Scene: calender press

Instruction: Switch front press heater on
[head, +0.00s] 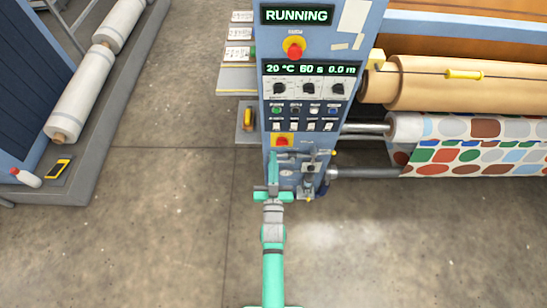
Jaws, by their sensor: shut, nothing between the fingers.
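The blue control panel (268,85) stands upright in the upper middle of the head view. Its top display (297,15) reads RUNNING; the lower display (311,69) reads 20 °C, 60 s, 0.0 m. Below are three knobs (309,89), a row of coloured buttons (295,109) and a row of small switches (294,127). The labels are too small to tell which is the front press heater's. My gripper (281,157) is shut and empty, in front of the panel's lower part, below the switches in the picture. I cannot tell whether it touches the panel.
A red emergency button (294,51) sits between the displays, and a red-and-yellow switch (282,140) sits under the small switches. Grey fittings (309,158) protrude beside my gripper. Rollers and patterned fabric (480,150) lie right. Floor (175,190) is clear to the left.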

